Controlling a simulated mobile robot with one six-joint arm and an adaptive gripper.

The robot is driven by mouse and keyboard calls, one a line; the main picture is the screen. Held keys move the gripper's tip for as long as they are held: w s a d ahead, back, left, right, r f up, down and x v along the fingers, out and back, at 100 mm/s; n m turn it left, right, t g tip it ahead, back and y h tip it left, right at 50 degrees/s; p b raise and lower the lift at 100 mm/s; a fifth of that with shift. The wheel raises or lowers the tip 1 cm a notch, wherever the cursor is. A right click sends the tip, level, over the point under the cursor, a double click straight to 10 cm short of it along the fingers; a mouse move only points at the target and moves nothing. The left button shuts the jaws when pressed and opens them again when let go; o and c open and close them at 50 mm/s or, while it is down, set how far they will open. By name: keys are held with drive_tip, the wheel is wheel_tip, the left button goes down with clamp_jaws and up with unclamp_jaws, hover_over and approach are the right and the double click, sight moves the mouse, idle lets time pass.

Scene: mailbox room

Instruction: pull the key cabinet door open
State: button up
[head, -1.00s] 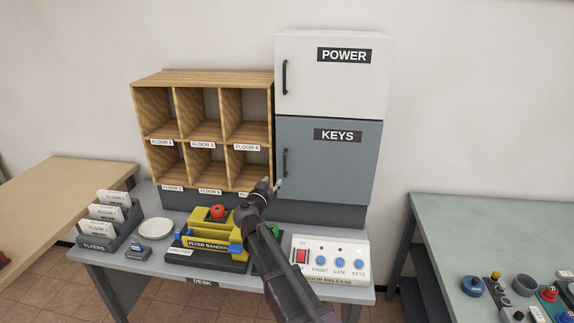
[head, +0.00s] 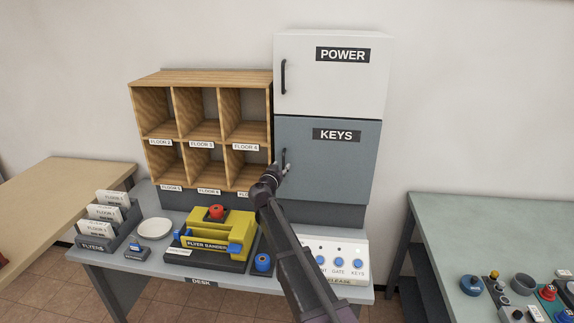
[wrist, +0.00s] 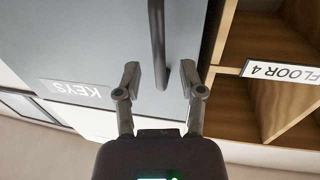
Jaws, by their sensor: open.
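The key cabinet is the grey-blue lower box labelled KEYS, and its door (head: 338,170) looks shut and flush. Its dark vertical handle (head: 284,155) is at the door's left edge. In the wrist view, the door (wrist: 100,35) fills the upper left and the handle (wrist: 158,40) runs down between my fingers. My gripper (head: 285,168) is open at the handle's lower part in the head view. In the wrist view, my gripper (wrist: 160,78) has one finger on each side of the handle. I cannot tell whether either finger touches it.
The white POWER cabinet (head: 330,85) is directly above. Wooden pigeonholes (head: 203,130) stand close on the left. On the desk below are a yellow flyer bander (head: 200,240), a white dish (head: 155,228) and a button panel (head: 340,250). Open air lies right of the cabinets.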

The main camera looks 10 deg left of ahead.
drive_tip(key=shift+x, duration=1.3)
